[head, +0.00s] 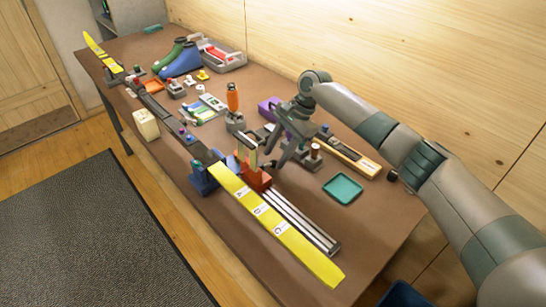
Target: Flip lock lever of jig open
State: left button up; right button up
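A long yellow ski (285,232) lies along the front of the bench. My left gripper is out of view.
Parallel metal rails (300,220) run beside the ski. A teal tray (343,188) lies to the right. An orange-handled tool (232,97) stands behind the block. The bench's right front is clear.

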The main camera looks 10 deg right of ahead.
jog(key=shift+x, duration=1.4)
grip_shut()
jog(key=shift+r+p, duration=0.15)
jog(key=shift+p, duration=0.55)
jog(key=t+h+p, duration=0.1)
jog(key=p, duration=0.3)
jog(key=r+h+p, duration=0.1)
jog(key=p, duration=0.3)
jog(key=t+h+p, duration=0.1)
jog(key=h+p, duration=0.1)
jog(key=p, duration=0.2)
jog(key=shift+s+a+r+t, duration=0.2)
jog(key=shift+s+r+t, duration=0.05)
jog(key=shift+r+t, duration=0.1)
jog(key=shift+n+h+p, duration=0.3)
jog(key=shift+p, duration=0.3)
jog(key=shift+f+t, duration=0.1)
jog(key=shift+t, duration=0.15)
grip_release()
jog(key=shift+w, duration=0.1)
